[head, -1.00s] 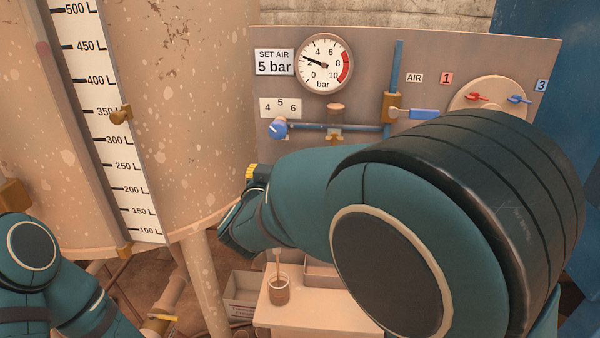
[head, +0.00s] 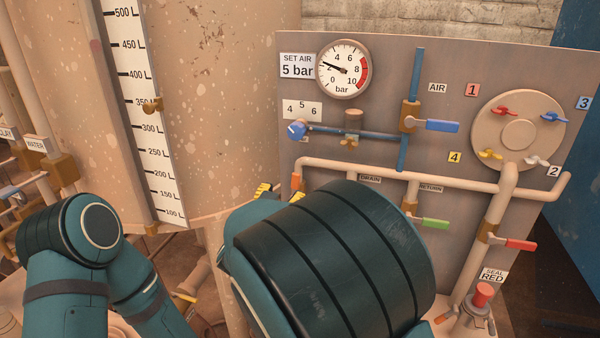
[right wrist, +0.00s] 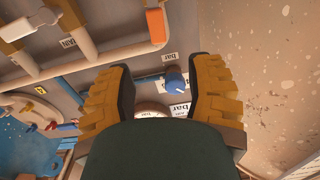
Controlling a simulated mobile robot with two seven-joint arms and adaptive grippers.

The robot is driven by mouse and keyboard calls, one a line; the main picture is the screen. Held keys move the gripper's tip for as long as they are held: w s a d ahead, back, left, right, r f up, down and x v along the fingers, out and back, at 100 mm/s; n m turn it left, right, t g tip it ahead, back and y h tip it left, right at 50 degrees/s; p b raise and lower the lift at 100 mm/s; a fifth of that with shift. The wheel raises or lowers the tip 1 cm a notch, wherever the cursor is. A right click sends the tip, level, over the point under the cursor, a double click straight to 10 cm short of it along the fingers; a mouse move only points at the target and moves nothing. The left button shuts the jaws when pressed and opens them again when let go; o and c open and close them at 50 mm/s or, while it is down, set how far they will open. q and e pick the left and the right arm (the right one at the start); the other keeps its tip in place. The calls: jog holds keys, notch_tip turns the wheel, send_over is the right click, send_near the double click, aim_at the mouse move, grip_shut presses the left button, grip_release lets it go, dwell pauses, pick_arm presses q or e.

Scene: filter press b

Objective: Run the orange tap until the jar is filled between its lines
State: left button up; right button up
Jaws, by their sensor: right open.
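The orange tap handle (head: 296,181) hangs at the left end of the cream pipe on the panel. It also shows in the right wrist view (right wrist: 156,26), upper middle, beyond my fingers and apart from them. My right gripper (head: 266,190) is just left of the tap in the head view, mostly hidden behind my right arm. In the right wrist view, its yellow-padded fingers (right wrist: 163,68) are spread with nothing gripped between them. I cannot make out the jar now; my right arm covers the area below the tap. My left arm is at lower left, with its gripper not visible.
The panel carries a pressure gauge (head: 343,69), a blue knob (head: 297,130), a blue lever (head: 442,126), a green lever (head: 435,223) and a red lever (head: 520,244). A large tank with a litre scale (head: 147,120) stands left. A red-topped item (head: 483,294) is lower right.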

aim_at(295, 176)
jog(key=x, duration=1.1)
jog(key=shift+w+d, duration=0.15)
jog(key=shift+w, duration=0.05)
jog(key=shift+f, duration=0.1)
grip_shut()
